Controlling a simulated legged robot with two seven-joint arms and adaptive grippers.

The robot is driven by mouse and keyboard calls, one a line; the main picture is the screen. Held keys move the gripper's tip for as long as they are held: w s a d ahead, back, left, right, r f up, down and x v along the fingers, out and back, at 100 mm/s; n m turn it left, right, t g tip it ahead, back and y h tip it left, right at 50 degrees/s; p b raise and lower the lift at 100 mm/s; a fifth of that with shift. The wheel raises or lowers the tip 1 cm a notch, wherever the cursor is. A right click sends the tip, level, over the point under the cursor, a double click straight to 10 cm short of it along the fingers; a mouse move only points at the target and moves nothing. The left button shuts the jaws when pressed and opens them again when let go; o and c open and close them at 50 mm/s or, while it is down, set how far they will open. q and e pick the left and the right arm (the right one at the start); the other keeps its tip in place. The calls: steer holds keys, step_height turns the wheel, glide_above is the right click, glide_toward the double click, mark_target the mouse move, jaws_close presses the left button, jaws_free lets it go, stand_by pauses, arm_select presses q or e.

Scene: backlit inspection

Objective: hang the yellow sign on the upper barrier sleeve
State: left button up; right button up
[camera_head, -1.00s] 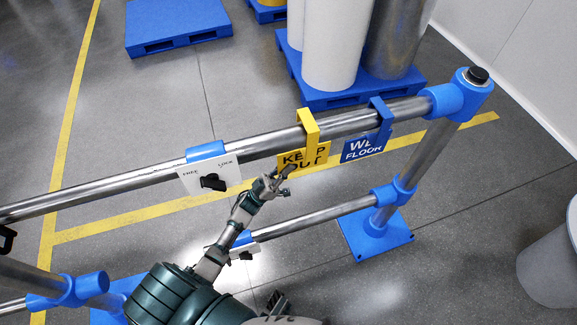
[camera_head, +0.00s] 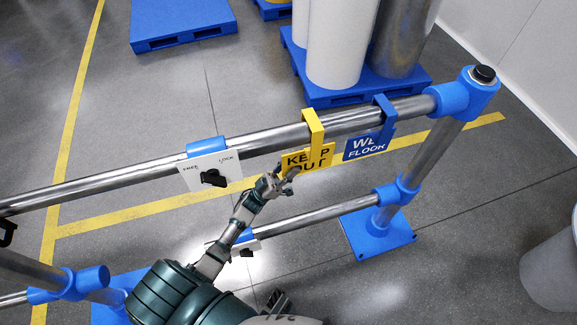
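The yellow KEEP OUT sign (camera_head: 321,157) hangs by its yellow hook over the upper rail (camera_head: 265,138). It is right of the upper blue sleeve (camera_head: 206,146), which bears a white FREE/LOCK plate with a black knob, and left of a blue FLOOR sign (camera_head: 366,147). My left gripper (camera_head: 284,177) is at the sign's lower left corner, partly over the lettering. Its fingers are too small to tell whether they hold the sign. A dark shape (camera_head: 278,302) at the bottom edge may be my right gripper; its state is unclear.
A lower rail (camera_head: 325,217) with another white plate (camera_head: 246,247) runs below. A blue corner post (camera_head: 464,95) stands at right on a blue foot (camera_head: 375,238). Behind are blue pallets (camera_head: 181,22) and large cylinders (camera_head: 338,45). A grey bin (camera_head: 552,265) stands at right.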

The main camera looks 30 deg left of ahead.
arm_select(q)
steer(key=shift+d, duration=0.3)
steer(key=v, duration=1.2)
arm_select(e)
steer(key=shift+d+f, duration=0.1)
steer(key=shift+d, duration=0.35)
arm_select(q)
steer(key=shift+w+f, duration=0.1)
steer(key=shift+w, duration=0.05)
